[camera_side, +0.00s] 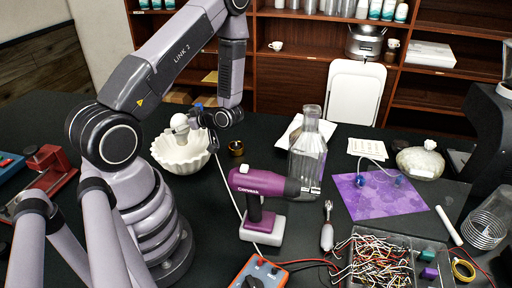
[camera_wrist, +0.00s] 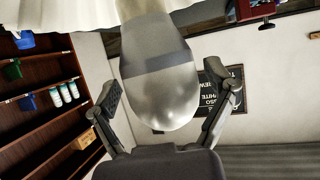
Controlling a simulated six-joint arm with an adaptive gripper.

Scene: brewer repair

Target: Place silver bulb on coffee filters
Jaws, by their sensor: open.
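The silver bulb (camera_side: 180,122) stands in the stack of white fluted coffee filters (camera_side: 180,158), left of centre in the side view. In the wrist view the bulb (camera_wrist: 165,85) fills the middle, its rounded end toward my gripper and its other end against the pale filters (camera_wrist: 60,12) at the top edge. My gripper (camera_side: 203,120) is beside the bulb, above the right rim of the filters. In the wrist view its fingers are spread on either side of the bulb, with visible gaps. The bulb's lower end is partly hidden by the filters.
A purple drill (camera_side: 258,190) stands right of the filters, with a small brass cup (camera_side: 236,148) between. A glass bottle (camera_side: 311,150) is behind the drill. A wire-filled tray (camera_side: 385,262) and orange meter (camera_side: 258,274) are at the front. A purple mat (camera_side: 375,197) lies right.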

